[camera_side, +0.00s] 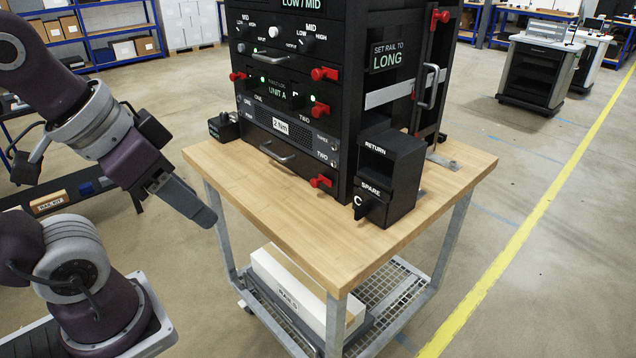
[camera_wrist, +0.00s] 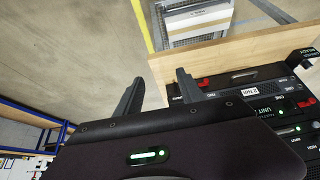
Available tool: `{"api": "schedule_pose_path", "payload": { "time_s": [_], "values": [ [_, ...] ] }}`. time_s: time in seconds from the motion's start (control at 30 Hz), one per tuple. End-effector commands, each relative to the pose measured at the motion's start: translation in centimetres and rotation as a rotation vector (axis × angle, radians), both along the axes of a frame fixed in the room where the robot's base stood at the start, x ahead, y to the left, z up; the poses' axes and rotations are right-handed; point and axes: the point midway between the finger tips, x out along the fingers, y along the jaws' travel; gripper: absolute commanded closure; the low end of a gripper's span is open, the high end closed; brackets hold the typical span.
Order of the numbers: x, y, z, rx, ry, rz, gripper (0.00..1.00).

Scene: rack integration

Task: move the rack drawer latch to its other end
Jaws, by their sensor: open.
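The black rack (camera_side: 345,90) stands on a wooden-topped cart. Red latches sit on its front: one by the bottom drawer (camera_side: 320,181), one at UNIT A's lower right (camera_side: 320,110), and one higher right (camera_side: 324,74). Which one is the drawer latch I cannot tell. A drawer handle (camera_side: 277,153) shows low on the front. My gripper (camera_side: 205,214) is left of the rack, apart from it, pointing down and right. In the wrist view, my gripper (camera_wrist: 158,88) has its two fingers spread with nothing between them; the rack (camera_wrist: 265,105) lies to the right.
The cart's wooden top (camera_side: 440,180) has bare room in front. A RETURN/SPARE box (camera_side: 392,170) stands at the rack's right, and a small black box (camera_side: 224,126) at its left. A RAILS carton (camera_side: 300,290) lies on the lower shelf. A metal side handle (camera_side: 430,86) sticks out at right.

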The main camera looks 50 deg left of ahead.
Motion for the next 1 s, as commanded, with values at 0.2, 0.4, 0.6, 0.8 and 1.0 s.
{"api": "schedule_pose_path", "payload": {
  "time_s": [0.2,0.4,0.6,0.8,1.0],
  "values": [
    [13.8,3.3,-1.8,0.033,-0.138,0.032,0.55],
    [26.6,10.5,-8.7,0.244,-0.331,0.050,0.55],
    [31.6,16.1,-17.3,0.552,-0.498,-0.071,0.55],
    [31.3,16.9,-21.9,0.731,-0.613,-0.234,0.55],
    [32.7,17.2,-22.9,0.759,-0.647,-0.270,0.55]
  ]
}}
